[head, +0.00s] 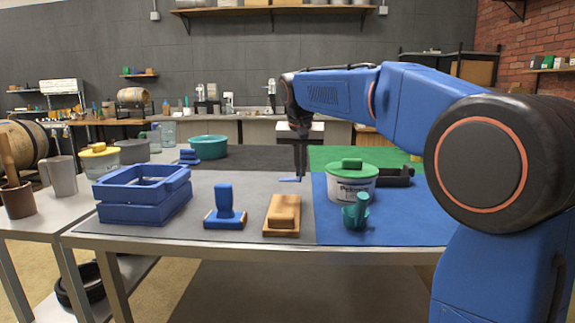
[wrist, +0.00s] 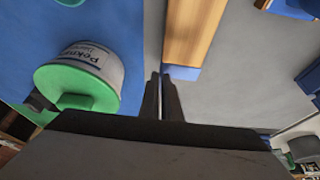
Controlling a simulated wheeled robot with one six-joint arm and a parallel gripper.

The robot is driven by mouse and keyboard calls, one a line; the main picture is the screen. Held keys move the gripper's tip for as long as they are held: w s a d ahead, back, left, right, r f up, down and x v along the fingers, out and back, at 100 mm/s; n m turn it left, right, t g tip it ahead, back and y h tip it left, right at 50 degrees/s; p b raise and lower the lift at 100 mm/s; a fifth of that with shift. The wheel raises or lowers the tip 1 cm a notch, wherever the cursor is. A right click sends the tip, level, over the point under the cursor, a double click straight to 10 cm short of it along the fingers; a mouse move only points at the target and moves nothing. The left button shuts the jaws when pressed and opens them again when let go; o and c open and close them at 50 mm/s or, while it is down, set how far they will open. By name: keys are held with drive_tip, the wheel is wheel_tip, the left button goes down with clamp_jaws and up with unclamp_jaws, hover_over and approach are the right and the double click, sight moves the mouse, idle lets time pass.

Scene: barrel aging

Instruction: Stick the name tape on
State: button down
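My gripper (head: 300,180) is above the middle of the table, with its fingers pointing down and nearly together. A small blue strip (head: 286,180), likely the name tape, sticks out to the left from the fingertips. In the wrist view the strip (wrist: 184,72) shows beside the fingertips (wrist: 162,76), which appear shut on its end. A white tub with a green lid (head: 350,185) stands right of the gripper on the blue mat. Dark lettering shows on its side. The tub (wrist: 88,78) is left of the fingers in the wrist view, apart from them.
A blue crate (head: 145,195) is at the left.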

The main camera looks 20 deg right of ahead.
sight(296, 181)
drive_tip(key=shift+w+a+r+n, duration=0.1)
drive_tip(key=shift+w+a+n, duration=0.3)
drive_tip(key=shift+a, duration=0.3)
drive_tip(key=shift+f, duration=3.1)
drive_tip(key=shift+f, duration=0.45)
drive_tip(key=c, duration=1.9)
unclamp_jaws()
drive_tip(key=shift+r, duration=0.1)
